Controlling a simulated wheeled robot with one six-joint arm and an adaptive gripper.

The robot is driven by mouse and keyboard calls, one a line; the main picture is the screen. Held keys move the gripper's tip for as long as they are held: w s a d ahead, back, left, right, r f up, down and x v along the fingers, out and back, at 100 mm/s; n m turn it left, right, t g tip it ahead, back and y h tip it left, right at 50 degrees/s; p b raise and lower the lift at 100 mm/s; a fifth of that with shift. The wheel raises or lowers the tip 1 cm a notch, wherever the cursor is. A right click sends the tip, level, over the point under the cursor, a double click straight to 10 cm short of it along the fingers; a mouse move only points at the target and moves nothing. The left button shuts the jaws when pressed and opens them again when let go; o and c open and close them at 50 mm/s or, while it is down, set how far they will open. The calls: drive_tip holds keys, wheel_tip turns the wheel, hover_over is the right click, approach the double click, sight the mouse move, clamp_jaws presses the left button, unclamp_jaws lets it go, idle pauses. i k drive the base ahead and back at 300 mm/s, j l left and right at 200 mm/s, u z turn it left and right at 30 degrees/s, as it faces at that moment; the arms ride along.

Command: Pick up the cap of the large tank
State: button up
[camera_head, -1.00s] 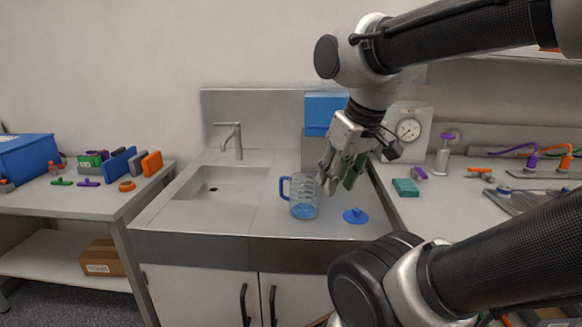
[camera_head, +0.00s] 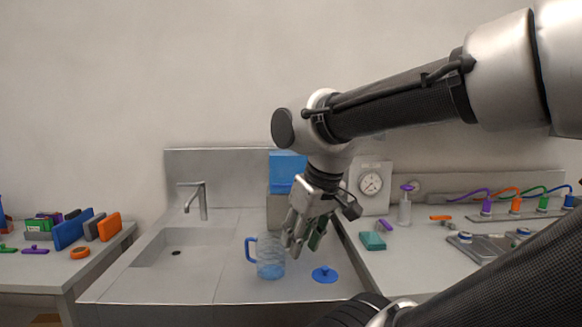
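A round blue cap (camera_head: 325,274) with a small raised knob lies flat on the steel sink counter. A clear tank (camera_head: 271,257) with a blue handle and blue contents stands upright to its left. Its top looks uncovered, though my gripper hides part of its right side. My gripper (camera_head: 303,241) points down above the counter, up and to the left of the cap in the picture. Its fingers look spread, with nothing visible between them. It appears apart from the cap.
A sink basin (camera_head: 172,246) with a tap (camera_head: 196,198) is to the left. A blue box (camera_head: 287,168) and a dial device (camera_head: 372,186) stand behind. A teal block (camera_head: 372,241) and a pump bottle (camera_head: 405,208) are on the right bench.

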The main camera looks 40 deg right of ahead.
sight(324, 275)
drive_tip(key=i+j+z, duration=0.1)
drive_tip(key=z, duration=1.05)
drive_tip(key=i+j, duration=0.05)
